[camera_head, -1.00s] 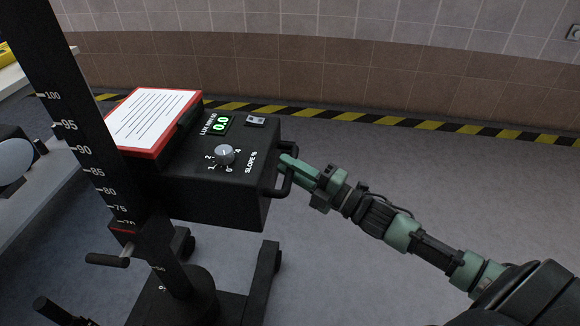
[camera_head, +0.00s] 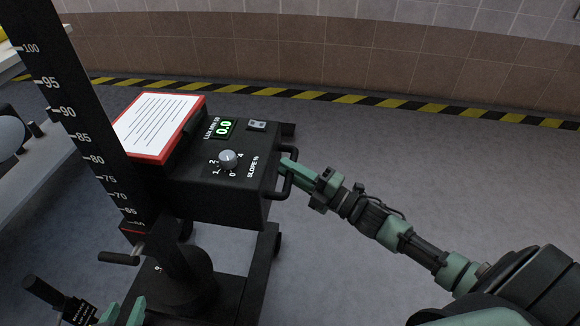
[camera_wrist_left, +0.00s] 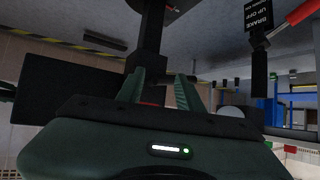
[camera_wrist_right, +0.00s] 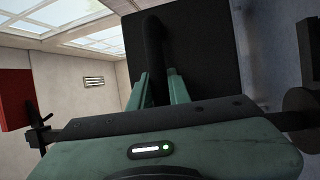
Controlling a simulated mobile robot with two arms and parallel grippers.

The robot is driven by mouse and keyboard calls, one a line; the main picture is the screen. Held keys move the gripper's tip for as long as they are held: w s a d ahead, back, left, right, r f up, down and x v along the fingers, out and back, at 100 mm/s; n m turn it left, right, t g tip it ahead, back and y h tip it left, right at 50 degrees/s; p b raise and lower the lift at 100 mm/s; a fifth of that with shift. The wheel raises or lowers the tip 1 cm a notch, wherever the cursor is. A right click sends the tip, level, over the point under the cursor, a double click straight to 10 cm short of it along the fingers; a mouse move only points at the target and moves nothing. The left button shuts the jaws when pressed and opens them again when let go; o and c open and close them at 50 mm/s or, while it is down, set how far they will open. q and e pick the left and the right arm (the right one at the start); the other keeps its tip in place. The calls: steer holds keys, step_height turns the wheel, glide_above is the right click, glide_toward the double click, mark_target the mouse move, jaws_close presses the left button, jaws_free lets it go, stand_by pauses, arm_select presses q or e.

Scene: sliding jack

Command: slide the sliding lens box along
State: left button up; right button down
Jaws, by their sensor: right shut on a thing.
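The sliding lens box (camera_head: 215,195) is a black box on a black upright column (camera_head: 72,100) with a white scale. A red mark (camera_head: 135,227) on the column's lower part is near 60. The box's panel has a green 0.0 display (camera_head: 224,128) and a grey knob (camera_head: 228,159). My right gripper (camera_head: 286,167) is shut on the black handle (camera_head: 290,183) at the box's right side; the handle also shows in the right wrist view (camera_wrist_right: 153,50). My left gripper (camera_head: 122,312) is at the bottom left, its fingers apart in the left wrist view (camera_wrist_left: 160,90).
A red-framed sheet (camera_head: 160,125) lies on top of the box. A crank (camera_head: 119,257) sticks out low on the column. A black lever (camera_head: 45,292) is near my left gripper. A grey table (camera_head: 35,165) is at the left. The floor at the right is clear.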

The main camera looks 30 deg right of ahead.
steer(key=c, duration=1.3)
jaws_free()
steer(key=shift+s+d, duration=0.2)
steer(key=shift+s, duration=0.05)
arm_select(q)
steer(key=s+a+f+g+y+p, duration=0.1)
steer(key=s+f+g, duration=0.2)
steer(key=s, duration=0.1)
steer(key=shift+s+a+f, duration=0.35)
steer(key=shift+s+a, duration=0.05)
arm_select(e)
steer(key=v, duration=0.7)
